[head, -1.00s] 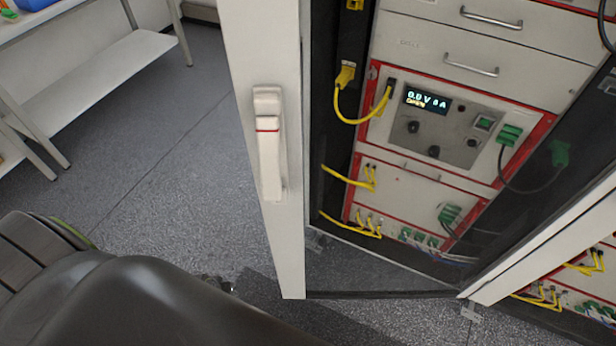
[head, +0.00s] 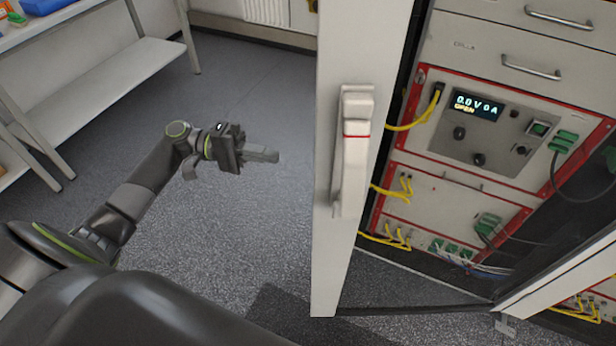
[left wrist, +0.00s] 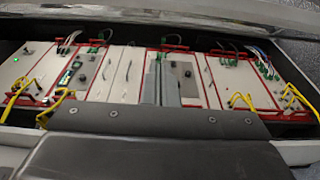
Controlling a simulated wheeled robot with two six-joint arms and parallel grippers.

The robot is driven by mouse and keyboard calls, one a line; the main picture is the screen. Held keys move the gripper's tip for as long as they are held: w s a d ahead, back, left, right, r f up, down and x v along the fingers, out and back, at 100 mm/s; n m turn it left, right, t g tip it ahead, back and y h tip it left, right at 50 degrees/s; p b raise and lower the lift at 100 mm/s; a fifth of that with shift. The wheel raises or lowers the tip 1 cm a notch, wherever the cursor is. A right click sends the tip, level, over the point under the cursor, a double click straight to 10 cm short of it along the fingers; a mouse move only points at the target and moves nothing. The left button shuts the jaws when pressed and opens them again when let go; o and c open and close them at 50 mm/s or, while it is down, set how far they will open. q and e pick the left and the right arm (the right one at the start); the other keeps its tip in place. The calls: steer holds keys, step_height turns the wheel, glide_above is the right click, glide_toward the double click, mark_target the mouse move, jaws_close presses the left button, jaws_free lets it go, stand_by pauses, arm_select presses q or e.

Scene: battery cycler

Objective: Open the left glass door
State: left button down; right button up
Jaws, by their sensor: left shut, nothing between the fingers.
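The left glass door shows in the head view as a tall white frame (head: 328,235) with a white handle (head: 354,150) bearing a red line. The door stands swung out from the cabinet, and the cabinet's inside shows to its right. My left gripper (head: 268,155) is shut and empty. It is in free space to the left of the door frame, apart from the handle. In the left wrist view its closed fingers (left wrist: 165,82) show in front of the cabinet's instrument panels. My right gripper is in neither view.
Another white door frame (head: 560,262) stands at the right. A white shelf (head: 105,70) is at the far left.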

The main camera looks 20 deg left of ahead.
arm_select(q)
steer(key=s+d+p, duration=0.2)
steer(key=d+p, duration=0.4)
steer(key=d, duration=0.5)
steer(key=shift+d+r, duration=0.25)
steer(key=shift+d, duration=0.05)
steer(key=shift+s, duration=0.15)
